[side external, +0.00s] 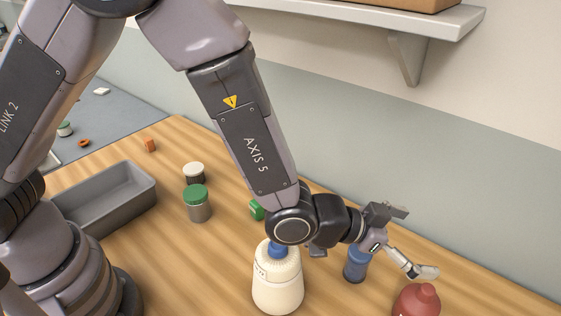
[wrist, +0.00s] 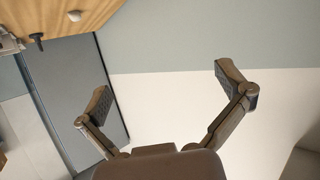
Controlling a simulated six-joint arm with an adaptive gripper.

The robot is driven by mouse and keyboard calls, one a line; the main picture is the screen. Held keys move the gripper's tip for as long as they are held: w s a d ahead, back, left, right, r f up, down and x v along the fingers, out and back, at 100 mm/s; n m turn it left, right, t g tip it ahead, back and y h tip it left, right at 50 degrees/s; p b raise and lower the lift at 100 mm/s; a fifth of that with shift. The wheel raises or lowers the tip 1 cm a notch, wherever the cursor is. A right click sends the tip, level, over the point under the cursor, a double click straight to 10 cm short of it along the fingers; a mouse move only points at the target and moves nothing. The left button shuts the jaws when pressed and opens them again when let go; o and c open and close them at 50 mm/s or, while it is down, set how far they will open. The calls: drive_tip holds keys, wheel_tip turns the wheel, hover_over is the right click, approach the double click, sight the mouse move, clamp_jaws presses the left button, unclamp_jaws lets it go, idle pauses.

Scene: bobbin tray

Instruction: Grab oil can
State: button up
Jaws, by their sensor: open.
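A dark red, round-shouldered container with a small knobbed top (side external: 417,302) stands at the lower right edge of the side external view, cut off by the frame; it looks most like the oil can, but I cannot be sure. My gripper (side external: 415,242) is open and empty, above and slightly left of the red container, its fingers pointing right toward the wall. In the wrist view my open gripper (wrist: 167,88) has nothing between its fingers, and the red container is not recognisable there.
A cream bottle with a blue cap (side external: 278,283) stands below my wrist, and a blue bottle (side external: 355,266) stands below my gripper. A green-lidded jar (side external: 198,205), a white-lidded jar (side external: 194,172), a green item (side external: 256,210) and a grey tray (side external: 95,205) lie left. A wall shelf (side external: 390,22) is above.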

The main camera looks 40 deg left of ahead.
approach(421, 300)
drive_tip(key=w+d+f, duration=0.1)
drive_tip(key=w, duration=0.1)
drive_tip(key=w+d+f, duration=0.1)
drive_tip(key=f, duration=0.1)
drive_tip(key=shift+w+f, duration=0.3)
drive_tip(key=shift+w, duration=0.05)
drive_tip(key=x, duration=0.7)
drive_tip(key=shift+w+d+f, duration=0.1)
drive_tip(key=shift+w+f, duration=0.05)
drive_tip(key=shift+f, duration=0.25)
drive_tip(key=shift+r, duration=0.1)
drive_tip(key=c, duration=1.1)
